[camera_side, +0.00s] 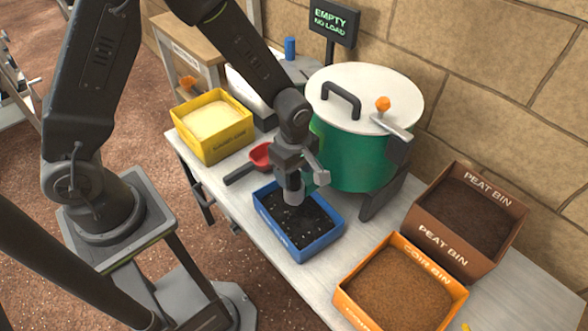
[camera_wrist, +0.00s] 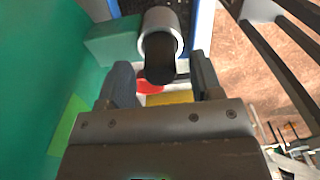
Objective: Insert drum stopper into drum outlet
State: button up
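The green drum (camera_side: 350,152) with a white lid stands on the bench, and its green wall (camera_wrist: 35,70) fills the left of the wrist view. A grey ring-shaped outlet (camera_wrist: 160,22) shows at the top centre of the wrist view, beside a green block. A dark rounded stopper (camera_wrist: 158,62) shows at the outlet's mouth; it looks partly inside, but its depth is unclear. My gripper (camera_wrist: 160,66) has its fingers spread on either side of the stopper, with gaps showing. In the side view my gripper (camera_side: 292,172) is low beside the drum, above the blue tray, hiding the stopper.
The blue tray (camera_side: 331,238) with dark contents is under my gripper. A red scoop (camera_side: 262,155) and yellow bin (camera_side: 224,150) are to the left. An orange coir bin (camera_side: 375,322) and brown peat bin (camera_side: 485,262) are to the right. A sign (camera_side: 334,20) reads "EMPTY NO LOAD".

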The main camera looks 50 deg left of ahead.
jog(key=shift+r, duration=2.75)
jog(key=shift+r, duration=0.1)
notch_tip(320, 180, up, 13)
jog(key=shift+s+a+r+m+t, duration=1.05)
jog(key=shift+s+m, duration=1.45)
jog(key=shift+m, duration=0.55)
jog(key=shift+s+a+r+m+t, duration=0.8)
jog(key=shift+s+a+r+m, duration=0.45)
jog(key=shift+s+m, duration=1.55)
jog(key=shift+s+a+r+m+t, duration=1.15)
jog(key=shift+s+m, duration=1.1)
jog(key=shift+m, duration=1)
jog(key=shift+a+f, duration=0.1)
jog(key=shift+f, duration=0.05)
